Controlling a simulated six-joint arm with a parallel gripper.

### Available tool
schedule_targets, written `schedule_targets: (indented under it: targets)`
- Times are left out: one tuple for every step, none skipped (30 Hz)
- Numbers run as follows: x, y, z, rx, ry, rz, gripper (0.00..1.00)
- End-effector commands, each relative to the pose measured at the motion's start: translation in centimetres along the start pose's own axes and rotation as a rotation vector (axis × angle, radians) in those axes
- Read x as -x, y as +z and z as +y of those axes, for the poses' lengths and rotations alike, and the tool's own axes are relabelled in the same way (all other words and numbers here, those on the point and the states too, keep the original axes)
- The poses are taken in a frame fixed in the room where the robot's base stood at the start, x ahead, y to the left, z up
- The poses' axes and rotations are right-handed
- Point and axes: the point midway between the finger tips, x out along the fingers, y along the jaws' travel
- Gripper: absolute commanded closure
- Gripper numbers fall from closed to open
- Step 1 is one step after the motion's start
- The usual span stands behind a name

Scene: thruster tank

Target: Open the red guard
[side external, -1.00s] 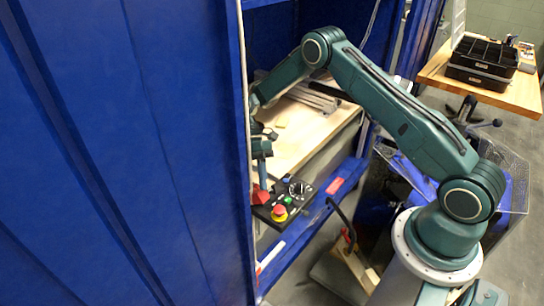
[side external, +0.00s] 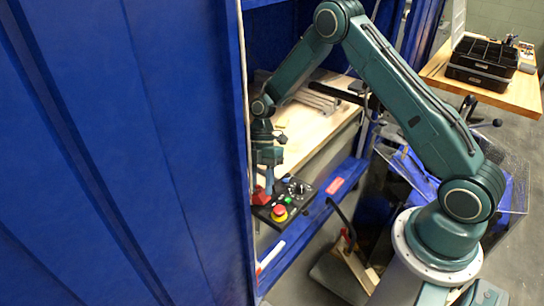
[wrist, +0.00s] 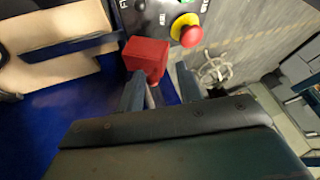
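The red guard (wrist: 146,56) is a red block at the edge of a black control panel (wrist: 150,12). It also shows in the side view (side external: 261,196), at the panel's left end. My gripper (wrist: 158,72) points down at the panel with its two fingers apart. In the wrist view the guard lies just ahead of the fingertips, nearer the left finger. In the side view my gripper (side external: 269,186) is right by the guard; I cannot tell whether they touch. Whether the guard's lid is raised is unclear.
A red emergency stop button (side external: 279,211) on a yellow base sits beside the guard on the panel. It is close to the right finger's side in the wrist view (wrist: 187,30). Blue cabinet walls (side external: 120,150) stand close on the left. A wooden board (side external: 305,125) lies behind.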

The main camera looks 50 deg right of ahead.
Motion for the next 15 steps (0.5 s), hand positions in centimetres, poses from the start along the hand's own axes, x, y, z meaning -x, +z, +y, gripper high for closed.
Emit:
schedule_targets:
  targets:
    - [0.0,0.0,-0.2,0.006,0.017,-0.005,0.64]
    - [-0.1,0.0,-0.3,0.011,0.026,-0.006,0.64]
    - [-0.2,0.0,-0.4,0.018,0.041,-0.009,0.64]
    - [-0.2,0.0,-0.5,0.023,0.052,-0.012,0.64]
    - [-0.2,0.0,-0.6,0.028,0.063,-0.015,0.64]
    - [-0.3,0.0,-0.7,0.034,0.077,-0.017,0.64]
    - [-0.4,0.0,-0.8,0.040,0.087,-0.018,0.64]
    - [-0.4,0.0,-0.8,0.044,0.098,-0.021,0.64]
    - [-0.5,0.0,-1.0,0.051,0.112,-0.025,0.64]
    - [-0.5,0.1,-1.0,0.056,0.123,-0.027,0.64]
    - [-0.6,0.1,-1.1,0.060,0.134,-0.029,0.64]
    - [-0.7,0.1,-1.2,0.068,0.147,-0.032,0.64]
    - [-0.8,0.1,-1.3,0.072,0.157,-0.034,0.64]
    - [-0.8,0.1,-1.4,0.077,0.168,-0.036,0.64]
    - [-0.9,0.1,-1.5,0.083,0.181,-0.039,0.64]
